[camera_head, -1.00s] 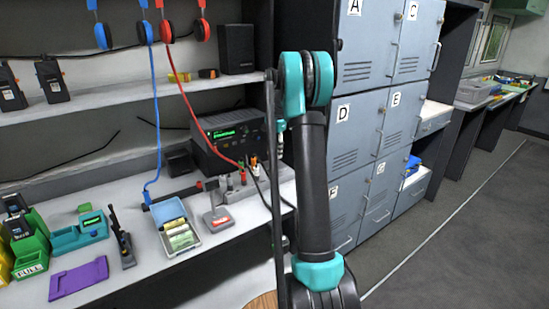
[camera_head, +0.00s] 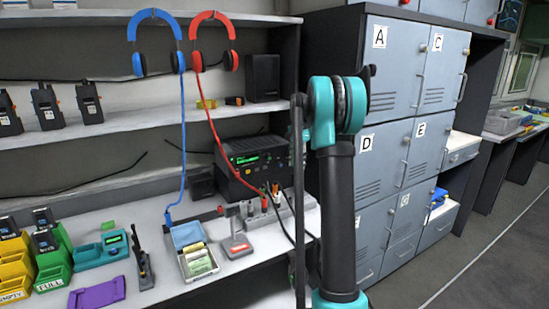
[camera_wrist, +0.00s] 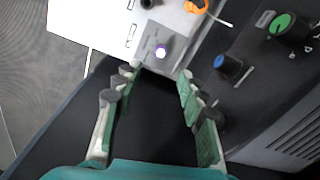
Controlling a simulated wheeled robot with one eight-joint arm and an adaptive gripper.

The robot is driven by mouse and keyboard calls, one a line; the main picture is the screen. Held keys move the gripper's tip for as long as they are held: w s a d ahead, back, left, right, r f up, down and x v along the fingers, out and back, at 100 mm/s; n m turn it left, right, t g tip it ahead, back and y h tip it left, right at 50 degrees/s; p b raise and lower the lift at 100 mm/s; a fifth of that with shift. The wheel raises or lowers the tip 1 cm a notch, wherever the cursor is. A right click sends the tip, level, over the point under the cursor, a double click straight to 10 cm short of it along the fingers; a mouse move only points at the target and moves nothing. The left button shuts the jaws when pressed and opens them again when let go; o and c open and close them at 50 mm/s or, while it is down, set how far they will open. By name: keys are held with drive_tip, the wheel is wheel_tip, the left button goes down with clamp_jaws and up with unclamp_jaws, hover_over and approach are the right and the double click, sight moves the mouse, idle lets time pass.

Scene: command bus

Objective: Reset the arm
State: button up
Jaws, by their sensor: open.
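My arm (camera_head: 341,220) stands upright in the head view, black with teal joints, in front of the lockers and the right end of the bench. My gripper (camera_wrist: 160,70) shows in the wrist view with its green-padded fingers spread apart. It is open, with nothing between the fingers. Beyond the fingertips are a pale panel with a lit round spot (camera_wrist: 161,51) and a dark device with a blue knob (camera_wrist: 228,66) and a green knob (camera_wrist: 284,25). Whether the fingers touch anything is unclear. In the head view my gripper is hidden behind the arm.
A black power unit (camera_head: 250,165) and a small stand (camera_head: 236,245) are on the bench behind and left of my arm. Blue (camera_head: 154,25) and red (camera_head: 212,20) headphones hang above. Grey lockers (camera_head: 385,165) stand close at right. Floor (camera_head: 490,260) is clear at far right.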

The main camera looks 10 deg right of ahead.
drive_tip(key=s+a+f+n+t, duration=0.1)
drive_tip(key=s+a+f+n, duration=0.3)
drive_tip(key=s, duration=0.9)
drive_tip(key=s+a+f+n+t, duration=0.1)
drive_tip(key=s+a+f+n, duration=0.2)
drive_tip(key=s+f, duration=0.4)
drive_tip(key=s+a+f+n+t, duration=0.1)
drive_tip(key=s+a+f+n, duration=0.3)
drive_tip(key=s, duration=1.7)
drive_tip(key=shift+s+a+f+n+t, duration=0.15)
drive_tip(key=shift+a+f+n+t, duration=0.3)
drive_tip(key=shift+f, duration=0.5)
drive_tip(key=shift+d, duration=0.1)
